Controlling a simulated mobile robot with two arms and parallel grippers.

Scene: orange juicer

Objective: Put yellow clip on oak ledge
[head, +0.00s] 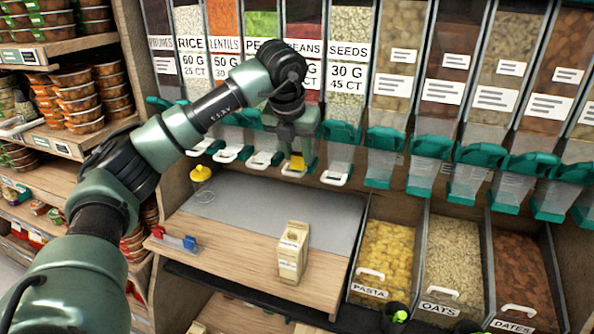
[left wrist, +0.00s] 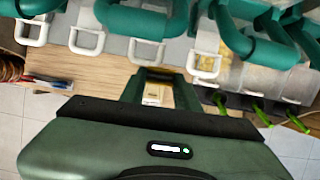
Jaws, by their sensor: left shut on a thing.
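My left gripper (head: 297,158) is shut on the yellow clip (head: 297,163), in front of the dispenser spouts and above the back of the counter. In the left wrist view the fingers (left wrist: 153,78) point away from the camera, and the clip is hard to make out between them. The pale oak ledge (head: 225,265) runs along the counter's front, below and in front of the gripper. A red clip (head: 158,231) and a blue clip (head: 190,242) are at its left end. My right gripper is not in view.
A tan paper bag (head: 292,252) stands toward the right of the counter. A yellow round-topped object (head: 201,173) sits at the back left. Dispensers with teal spouts (head: 342,132) line the back. Bins of pasta (head: 385,255) and oats are on the right. The grey mat (head: 255,205) is mostly clear.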

